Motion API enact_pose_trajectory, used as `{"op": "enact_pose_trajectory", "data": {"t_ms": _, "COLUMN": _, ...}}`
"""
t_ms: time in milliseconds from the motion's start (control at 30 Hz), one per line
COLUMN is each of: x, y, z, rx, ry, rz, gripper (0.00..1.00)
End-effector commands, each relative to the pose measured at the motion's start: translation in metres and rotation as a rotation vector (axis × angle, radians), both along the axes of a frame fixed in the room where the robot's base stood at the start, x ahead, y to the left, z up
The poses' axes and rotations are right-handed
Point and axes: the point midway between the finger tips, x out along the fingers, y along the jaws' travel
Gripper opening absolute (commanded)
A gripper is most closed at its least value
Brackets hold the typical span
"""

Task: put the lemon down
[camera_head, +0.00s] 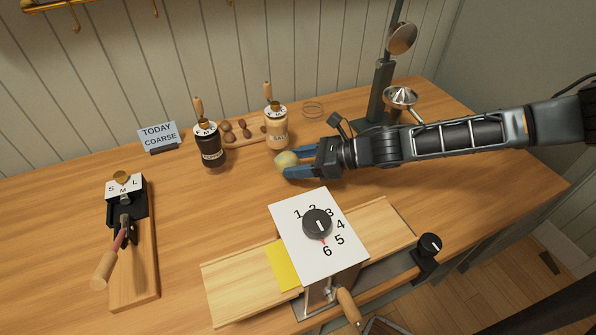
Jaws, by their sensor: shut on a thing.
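The lemon (286,161) is a small pale yellow-green round thing near the middle of the wooden table. My gripper (296,162) comes in from the right and is shut on the lemon, with its blue fingers on either side of it. The lemon sits at the fingertips, its left part showing. I cannot tell whether it touches the tabletop.
A white numbered dial panel (295,240) stands in front. A dark stand (381,88) is behind my arm. Table (190,215) left of the panel is clear.

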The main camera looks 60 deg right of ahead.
Motion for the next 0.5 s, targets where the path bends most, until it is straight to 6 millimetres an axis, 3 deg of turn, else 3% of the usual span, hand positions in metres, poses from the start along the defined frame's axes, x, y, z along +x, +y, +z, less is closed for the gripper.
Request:
{"op": "enact_pose_trajectory", "data": {"t_ms": 300, "x": 0.000, "y": 0.001, "z": -0.037, "rx": 0.000, "ry": 0.003, "rz": 0.000, "gripper": 0.26}}
{"op": "enact_pose_trajectory", "data": {"t_ms": 500, "x": 0.000, "y": 0.000, "z": -0.040, "rx": 0.000, "ry": 0.001, "rz": 0.001, "gripper": 0.26}}
